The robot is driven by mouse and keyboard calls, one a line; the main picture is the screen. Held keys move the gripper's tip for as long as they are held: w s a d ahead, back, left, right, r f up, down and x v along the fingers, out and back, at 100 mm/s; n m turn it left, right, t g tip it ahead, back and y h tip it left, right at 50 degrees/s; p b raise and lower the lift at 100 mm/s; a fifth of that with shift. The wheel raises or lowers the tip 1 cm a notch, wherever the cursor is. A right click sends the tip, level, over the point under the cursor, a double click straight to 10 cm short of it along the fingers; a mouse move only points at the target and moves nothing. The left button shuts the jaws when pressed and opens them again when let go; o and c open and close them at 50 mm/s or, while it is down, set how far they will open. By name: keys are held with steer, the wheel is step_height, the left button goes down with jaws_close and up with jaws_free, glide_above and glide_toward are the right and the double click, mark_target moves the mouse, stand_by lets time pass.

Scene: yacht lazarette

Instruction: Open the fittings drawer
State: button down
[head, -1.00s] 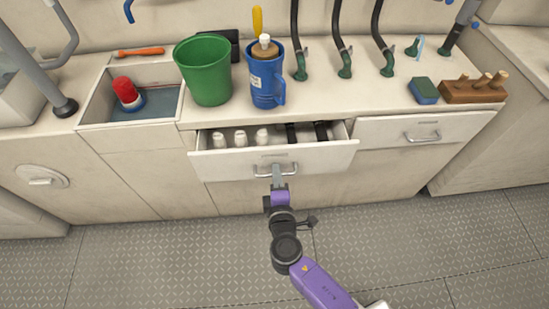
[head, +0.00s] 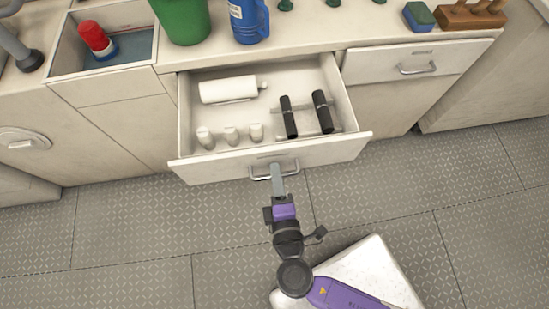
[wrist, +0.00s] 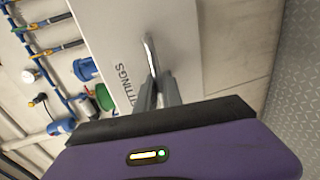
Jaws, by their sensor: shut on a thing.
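The fittings drawer (head: 215,171) stands pulled well out from the counter in the head view. Inside it are a white bottle lying on its side (head: 228,90), several small white fittings (head: 231,135) and two black cylinders (head: 322,112). My gripper (head: 276,172) is shut on the drawer's metal handle (head: 259,177) at the front. In the wrist view the fingers (wrist: 157,92) close around the handle (wrist: 151,52), beside the upside-down-tilted lettering "FITTINGS" on the drawer front (wrist: 105,45).
A second, shut drawer (head: 450,58) with its own handle is to the right. A green bucket (head: 183,18), a blue jug (head: 248,22) and a sink (head: 75,80) are on the counter. The patterned floor (head: 130,235) in front is clear.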

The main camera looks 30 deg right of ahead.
stand_by(0.3)
steer(key=c, duration=1.8)
jaws_free()
steer(key=shift+s+a, duration=0.1)
steer(key=shift+s, duration=0.05)
steer(key=v, duration=0.7)
steer(key=shift+s+a, duration=0.1)
steer(key=shift+s, duration=0.2)
steer(key=shift+a, duration=0.1)
